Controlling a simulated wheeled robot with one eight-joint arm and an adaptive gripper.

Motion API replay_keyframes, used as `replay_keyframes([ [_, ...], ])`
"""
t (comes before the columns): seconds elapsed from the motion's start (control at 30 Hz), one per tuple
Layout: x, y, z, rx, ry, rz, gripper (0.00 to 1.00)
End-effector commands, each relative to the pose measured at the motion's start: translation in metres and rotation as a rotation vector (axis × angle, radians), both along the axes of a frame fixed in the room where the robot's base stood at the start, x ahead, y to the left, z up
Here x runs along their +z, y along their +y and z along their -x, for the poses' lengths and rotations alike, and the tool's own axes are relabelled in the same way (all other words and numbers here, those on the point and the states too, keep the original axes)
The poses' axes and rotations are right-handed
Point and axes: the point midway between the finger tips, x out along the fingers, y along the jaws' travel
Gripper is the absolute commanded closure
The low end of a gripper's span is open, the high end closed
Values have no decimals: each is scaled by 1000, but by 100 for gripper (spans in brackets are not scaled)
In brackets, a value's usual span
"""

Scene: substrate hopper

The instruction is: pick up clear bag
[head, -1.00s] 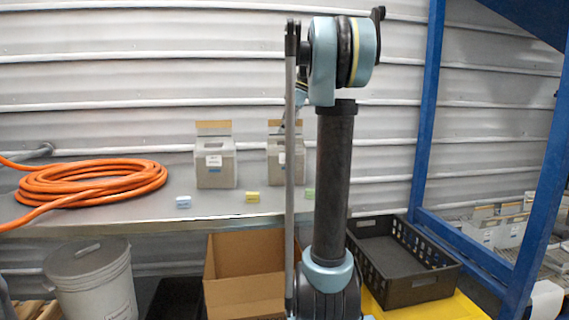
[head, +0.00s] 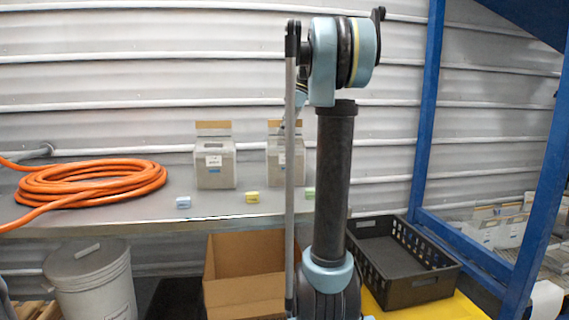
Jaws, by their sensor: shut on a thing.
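Two pale, see-through-looking bags with brown top strips and white labels stand upright on the metal shelf. The left bag (head: 214,170) is in full view. The right bag (head: 274,172) is partly hidden behind my arm. More similar pale bags (head: 492,232) sit at the far right behind the blue frame. My arm rises through the middle of the head view and bends away at its top. My gripper is not visible, apparently hidden behind the arm, so its contact with any bag cannot be seen.
A coiled orange hose (head: 92,184) lies on the shelf (head: 130,212) at left. Small blue (head: 183,202), yellow (head: 252,197) and green (head: 309,193) blocks sit near its front edge. Below are a lidded bin (head: 95,288), an open cardboard box (head: 240,298) and a black crate (head: 425,290).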

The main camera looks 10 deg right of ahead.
Motion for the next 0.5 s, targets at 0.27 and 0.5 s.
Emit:
replay_keyframes([
  [0.27,4,0,0,1,0,-1,100],
  [0.5,30,0,0,1,0,-1,100],
])
